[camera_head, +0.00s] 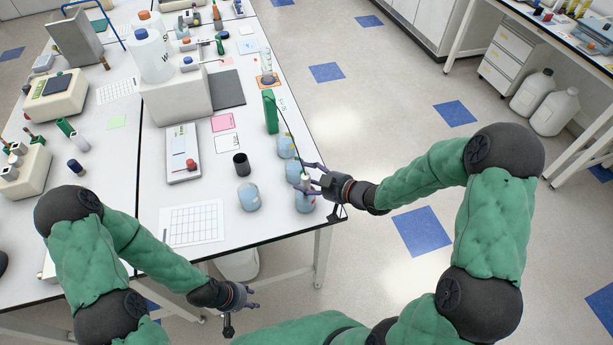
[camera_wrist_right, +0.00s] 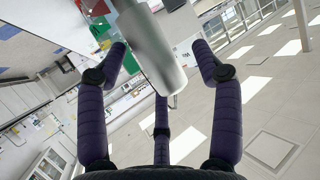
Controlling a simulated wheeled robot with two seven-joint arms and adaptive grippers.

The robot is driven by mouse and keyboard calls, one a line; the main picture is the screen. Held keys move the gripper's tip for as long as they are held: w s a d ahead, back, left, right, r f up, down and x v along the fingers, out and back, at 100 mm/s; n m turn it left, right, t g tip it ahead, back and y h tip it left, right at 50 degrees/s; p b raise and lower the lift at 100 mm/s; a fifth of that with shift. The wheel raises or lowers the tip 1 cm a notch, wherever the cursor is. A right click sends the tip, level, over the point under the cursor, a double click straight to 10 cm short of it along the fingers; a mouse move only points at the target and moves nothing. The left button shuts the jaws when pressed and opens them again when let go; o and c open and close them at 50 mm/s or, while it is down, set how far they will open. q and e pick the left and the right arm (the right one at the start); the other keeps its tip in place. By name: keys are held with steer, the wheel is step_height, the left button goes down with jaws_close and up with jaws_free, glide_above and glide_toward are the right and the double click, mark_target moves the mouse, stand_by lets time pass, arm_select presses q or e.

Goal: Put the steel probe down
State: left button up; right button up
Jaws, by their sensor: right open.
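The probe shows in the right wrist view as a thick grey-white cylinder (camera_wrist_right: 152,58) between the spread purple fingers of my right gripper (camera_wrist_right: 160,70). In the head view its pale end (camera_head: 305,181) is small and partly hidden at the gripper (camera_head: 308,178), over the bench's right front edge. A dark cable curves from there to an upright green box (camera_head: 270,112). My right gripper is open around the probe; contact with the fingers cannot be told. My left gripper (camera_head: 240,298) is open and empty, in front of the bench and below its top.
Bare white bench (camera_head: 270,212) shows near the front.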

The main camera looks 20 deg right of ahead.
arm_select(q)
step_height(320, 180, up, 2)
steer(key=shift+p, duration=0.9)
arm_select(e)
steer(key=s+d, duration=0.5)
steer(key=s, duration=0.1)
steer(key=shift+s, duration=0.35)
steer(key=shift+d, duration=0.1)
